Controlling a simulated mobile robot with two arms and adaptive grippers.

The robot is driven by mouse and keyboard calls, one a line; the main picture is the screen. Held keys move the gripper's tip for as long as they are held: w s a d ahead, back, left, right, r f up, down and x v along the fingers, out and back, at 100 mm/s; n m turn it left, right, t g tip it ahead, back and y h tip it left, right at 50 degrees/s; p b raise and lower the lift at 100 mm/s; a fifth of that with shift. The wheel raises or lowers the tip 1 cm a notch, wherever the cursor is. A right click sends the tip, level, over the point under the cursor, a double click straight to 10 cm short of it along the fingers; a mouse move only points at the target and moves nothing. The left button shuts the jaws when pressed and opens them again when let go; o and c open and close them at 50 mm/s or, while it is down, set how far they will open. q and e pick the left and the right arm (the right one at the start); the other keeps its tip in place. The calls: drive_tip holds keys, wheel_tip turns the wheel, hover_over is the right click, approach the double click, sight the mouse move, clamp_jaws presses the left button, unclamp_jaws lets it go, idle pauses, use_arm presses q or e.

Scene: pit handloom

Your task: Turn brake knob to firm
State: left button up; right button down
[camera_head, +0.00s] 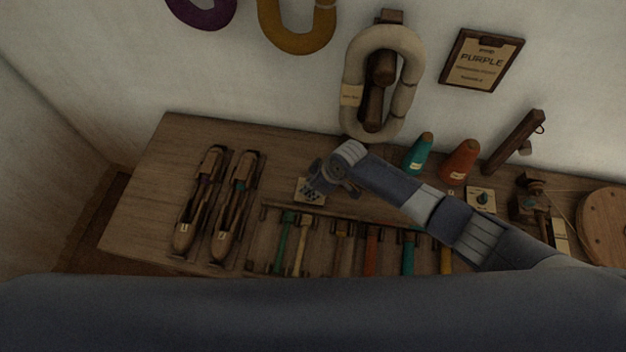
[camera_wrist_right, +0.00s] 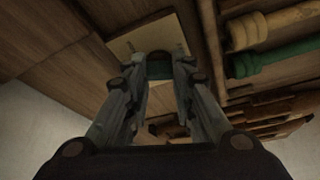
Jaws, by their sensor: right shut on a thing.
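My right gripper (camera_head: 322,188) reaches in from the right and is down at a small cream dial plate (camera_head: 306,196) on the bench. In the right wrist view the fingers (camera_wrist_right: 160,74) are closed around a dark greenish knob (camera_wrist_right: 159,67) that stands on the cream plate (camera_wrist_right: 140,38). The gripper and the arm hide most of the knob and part of the plate in the head view. The plate's markings are too small to read, so the knob's setting cannot be told. My left gripper is not in view.
A rack of several coloured-handled tools (camera_head: 301,232) lies close in front of the plate. Two wooden shuttles (camera_head: 229,212) lie to its left. A second dark knob (camera_head: 482,198) on a card, and teal (camera_head: 419,156) and orange (camera_head: 461,163) cones, stand to the right.

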drive_tip(key=m+p, duration=0.1)
drive_tip(key=m, duration=0.1)
drive_tip(key=m+t+h+p, duration=0.1)
drive_tip(key=p, duration=0.1)
drive_tip(key=shift+s+a+r+m, duration=0.15)
drive_tip(key=shift+s+a+m, duration=0.05)
drive_tip(key=shift+m, duration=0.2)
drive_tip(key=shift+m+h+p, duration=0.4)
drive_tip(key=shift+m+p, duration=0.3)
drive_tip(key=shift+m, duration=0.4)
drive_tip(key=shift+m+t+h+p, duration=0.3)
drive_tip(key=shift+m+t, duration=0.1)
drive_tip(key=shift+m, duration=0.5)
drive_tip(key=c, duration=1.4)
unclamp_jaws()
drive_tip(key=shift+o, duration=0.2)
drive_tip(key=v, duration=1.1)
drive_tip(key=shift+r, duration=0.3)
drive_tip(key=shift+s+f, duration=0.1)
drive_tip(key=shift+s, duration=0.2)
